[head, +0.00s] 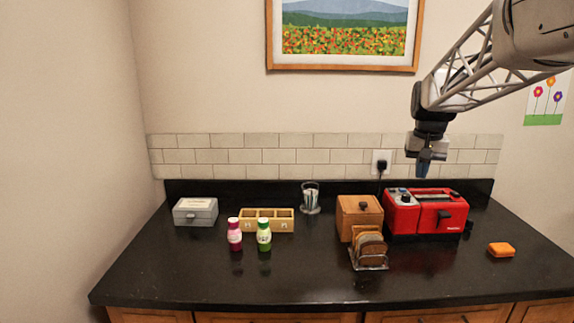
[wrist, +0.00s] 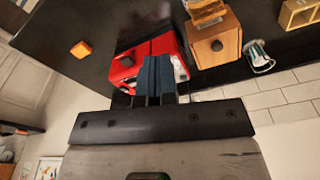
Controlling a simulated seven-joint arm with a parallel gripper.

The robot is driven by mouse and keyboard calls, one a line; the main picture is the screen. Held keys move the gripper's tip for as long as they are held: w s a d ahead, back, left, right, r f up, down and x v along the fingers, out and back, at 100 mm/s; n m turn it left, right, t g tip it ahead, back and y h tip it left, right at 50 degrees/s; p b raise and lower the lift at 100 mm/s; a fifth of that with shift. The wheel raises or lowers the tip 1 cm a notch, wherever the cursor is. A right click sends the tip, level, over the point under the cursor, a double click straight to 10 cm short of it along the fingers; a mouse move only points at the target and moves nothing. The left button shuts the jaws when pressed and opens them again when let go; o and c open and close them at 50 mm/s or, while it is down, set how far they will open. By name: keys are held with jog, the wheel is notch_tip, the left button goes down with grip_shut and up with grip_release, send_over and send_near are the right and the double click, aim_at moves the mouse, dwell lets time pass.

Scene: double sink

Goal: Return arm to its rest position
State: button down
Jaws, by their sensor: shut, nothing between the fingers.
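My gripper (head: 424,168) hangs in the air above the back of the counter, over the red toaster (head: 428,210), with its fingers pointing down. In the wrist view my gripper (wrist: 155,62) shows two blue fingers pressed together with nothing between them. The red toaster (wrist: 125,67) lies beyond the fingertips in that view and is partly hidden by them. The gripper is apart from everything on the counter.
On the black counter (head: 300,285) stand a wooden box (head: 358,212), a rack of bread slices (head: 370,250), two bottles (head: 234,235), a wooden tray (head: 268,226), a grey box (head: 195,211) and an orange block (head: 501,250). The front left is clear.

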jog(key=s+a+f+n, duration=0.1)
jog(key=s+a+f, duration=0.1)
jog(key=s+a, duration=0.5)
jog(key=s+a+f, duration=0.1)
jog(key=s+a, duration=0.2)
jog(key=s, duration=0.9)
jog(key=s+a+f+n, duration=0.1)
jog(key=s+a+f, duration=0.2)
jog(key=s, duration=0.6)
jog(key=s+a+f+n+t, duration=0.1)
jog(key=s+a+f, duration=0.2)
jog(key=s+f, duration=0.4)
jog(key=s, duration=0.2)
jog(key=shift+s, duration=0.3)
